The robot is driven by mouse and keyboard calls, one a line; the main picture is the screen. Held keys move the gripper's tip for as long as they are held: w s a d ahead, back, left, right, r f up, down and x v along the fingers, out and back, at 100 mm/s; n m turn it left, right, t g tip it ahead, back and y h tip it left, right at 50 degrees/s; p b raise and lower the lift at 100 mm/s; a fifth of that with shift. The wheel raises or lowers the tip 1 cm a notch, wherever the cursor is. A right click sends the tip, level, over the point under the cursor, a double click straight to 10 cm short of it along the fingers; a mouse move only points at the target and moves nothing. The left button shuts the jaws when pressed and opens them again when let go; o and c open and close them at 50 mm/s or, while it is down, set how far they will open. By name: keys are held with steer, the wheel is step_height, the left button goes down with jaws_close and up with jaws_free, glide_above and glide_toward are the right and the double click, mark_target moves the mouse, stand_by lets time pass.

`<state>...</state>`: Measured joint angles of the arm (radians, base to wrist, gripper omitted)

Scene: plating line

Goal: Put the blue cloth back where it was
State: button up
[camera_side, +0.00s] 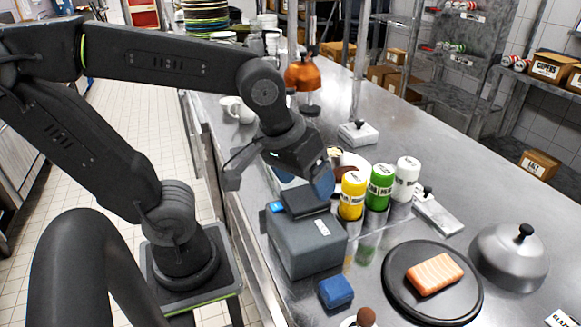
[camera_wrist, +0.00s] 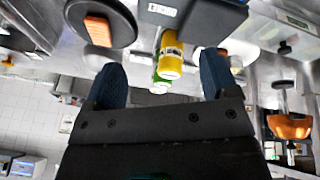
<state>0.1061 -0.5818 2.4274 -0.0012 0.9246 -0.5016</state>
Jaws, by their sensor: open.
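The blue cloth (camera_side: 336,291) lies as a small folded block on the steel counter in the side view. It is in front of the grey box (camera_side: 305,246) and left of the black round plate (camera_side: 397,304). I cannot make the cloth out in the wrist view. My gripper (camera_side: 322,184) is above the counter, over or near the back of the grey box and beside the yellow bottle (camera_side: 352,196). In the wrist view my gripper (camera_wrist: 161,70) has its two blue fingers wide apart, with nothing held between them.
A green bottle (camera_side: 379,188) and a white bottle (camera_side: 406,180) stand right of the yellow one. Salmon (camera_side: 435,273) lies on the black plate. A steel dome lid (camera_side: 508,257) is at the right. Bare counter shows behind the lid.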

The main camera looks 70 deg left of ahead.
steer(key=m, duration=0.1)
steer(key=s+a+m+t, duration=0.1)
steer(key=m, duration=0.1)
steer(key=a+r+m, duration=0.1)
steer(key=shift+s+a+m, duration=0.2)
steer(key=shift+s+m, duration=0.1)
